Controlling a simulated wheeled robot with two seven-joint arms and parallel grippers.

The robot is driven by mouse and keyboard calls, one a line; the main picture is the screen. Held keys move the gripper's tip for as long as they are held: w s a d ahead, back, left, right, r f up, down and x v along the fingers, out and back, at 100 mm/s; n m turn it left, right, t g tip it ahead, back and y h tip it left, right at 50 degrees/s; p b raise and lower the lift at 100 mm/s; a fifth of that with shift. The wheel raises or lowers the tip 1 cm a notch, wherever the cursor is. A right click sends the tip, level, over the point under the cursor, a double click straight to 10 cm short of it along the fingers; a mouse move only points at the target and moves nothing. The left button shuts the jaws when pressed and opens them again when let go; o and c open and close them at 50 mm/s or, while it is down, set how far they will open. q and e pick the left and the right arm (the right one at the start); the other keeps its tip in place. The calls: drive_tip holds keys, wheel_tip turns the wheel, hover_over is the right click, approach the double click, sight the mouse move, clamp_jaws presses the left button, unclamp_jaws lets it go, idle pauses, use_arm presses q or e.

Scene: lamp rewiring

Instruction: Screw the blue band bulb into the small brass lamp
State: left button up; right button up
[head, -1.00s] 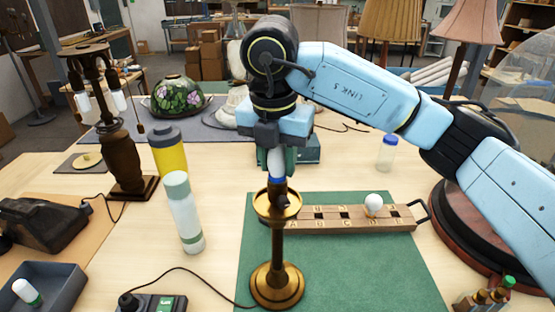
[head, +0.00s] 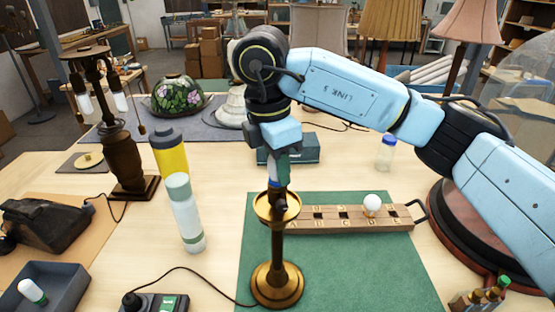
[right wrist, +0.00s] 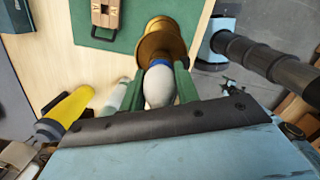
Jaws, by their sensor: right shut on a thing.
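The small brass lamp (head: 277,245) stands upright on the green mat, with a round brass dish near its top. My right gripper (head: 278,172) points down right above the lamp. It is shut on the blue band bulb (right wrist: 159,86), whose white glass sits between the green fingers in the right wrist view. The bulb's blue band (head: 273,184) shows at the lamp's dark socket in the head view. The bulb's base is hidden, so I cannot tell how deep it sits. My left gripper is not in view.
A wooden rack (head: 340,220) with a white bulb (head: 372,204) lies behind the lamp on the green mat (head: 370,270). A white-green bottle (head: 187,215) and a yellow bottle (head: 169,155) stand to the left. A grey tray (head: 58,290) with a bulb is front left.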

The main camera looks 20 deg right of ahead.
drive_tip(key=m, duration=0.4)
drive_tip(key=shift+p, duration=0.35)
drive_tip(key=o, duration=1)
